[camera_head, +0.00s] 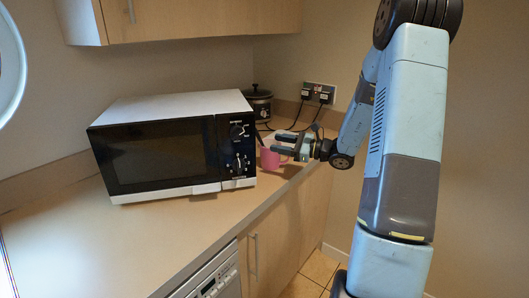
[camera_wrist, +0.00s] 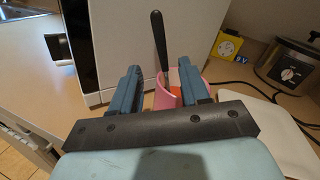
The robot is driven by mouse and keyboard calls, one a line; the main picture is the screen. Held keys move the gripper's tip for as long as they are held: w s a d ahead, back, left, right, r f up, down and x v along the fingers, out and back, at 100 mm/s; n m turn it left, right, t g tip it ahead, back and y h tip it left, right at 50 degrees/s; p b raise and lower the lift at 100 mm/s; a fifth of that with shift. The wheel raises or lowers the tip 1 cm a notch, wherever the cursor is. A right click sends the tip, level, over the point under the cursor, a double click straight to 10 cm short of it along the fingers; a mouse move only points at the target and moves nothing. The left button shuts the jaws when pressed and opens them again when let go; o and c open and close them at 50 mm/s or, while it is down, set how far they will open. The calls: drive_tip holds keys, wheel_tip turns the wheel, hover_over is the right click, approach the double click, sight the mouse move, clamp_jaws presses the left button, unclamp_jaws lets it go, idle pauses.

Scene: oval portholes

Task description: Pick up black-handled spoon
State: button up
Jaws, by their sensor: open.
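The black-handled spoon (camera_wrist: 159,40) stands upright, slightly tilted, in a pink mug (camera_wrist: 164,97), with its black handle sticking up above the rim. Its lower end is hidden in the mug. In the head view the pink mug (camera_head: 271,158) stands on the counter just right of the microwave. My gripper (camera_head: 282,144) is open at the mug. In the wrist view my gripper's two blue fingers (camera_wrist: 163,80) are spread, one on each side of the spoon and mug. I cannot tell whether either finger touches the mug.
A microwave (camera_head: 165,150) stands close on the left of the mug. A slow cooker (camera_head: 258,103) and cables from the wall socket (camera_head: 318,93) are behind. A white flat object (camera_wrist: 262,115) lies right of the mug. The counter (camera_head: 75,245) is clear at front left.

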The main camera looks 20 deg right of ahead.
sight(261, 140)
drive_tip(key=shift+x, duration=2.65)
drive_tip(key=shift+w+d, duration=0.1)
drive_tip(key=shift+c, duration=0.3)
clamp_jaws()
